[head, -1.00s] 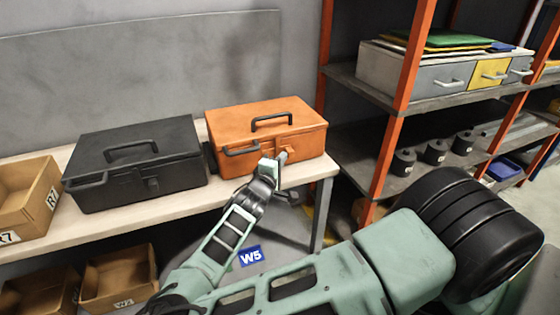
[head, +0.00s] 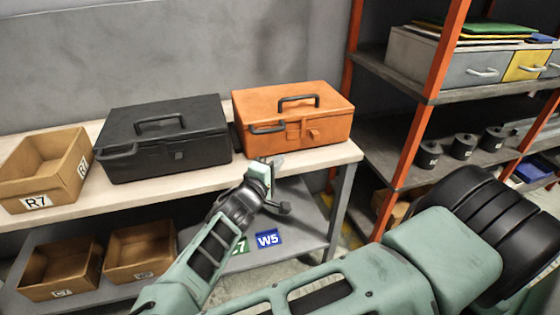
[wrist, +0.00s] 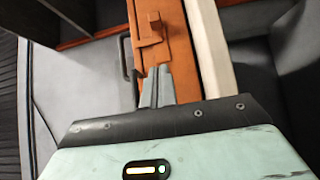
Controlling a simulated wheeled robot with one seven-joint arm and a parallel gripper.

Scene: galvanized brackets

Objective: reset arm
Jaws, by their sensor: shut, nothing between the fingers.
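My gripper (head: 277,160) is in front of the bench edge, just below the orange toolbox (head: 293,115) in the head view. In the wrist view my gripper (wrist: 156,82) has its fingers together with nothing between them. The orange toolbox (wrist: 165,40) with its latch lies beyond the fingertips there. From these views I cannot tell how wide the gap to the toolbox is. My arm is bent, reaching from the lower middle of the head view.
A black toolbox (head: 165,142) and an open cardboard bin (head: 45,165) marked R7 stand on the bench (head: 200,185). More bins (head: 140,252) sit on the lower shelf. An orange-post shelving rack (head: 408,150) with black weights (head: 463,146) stands at right.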

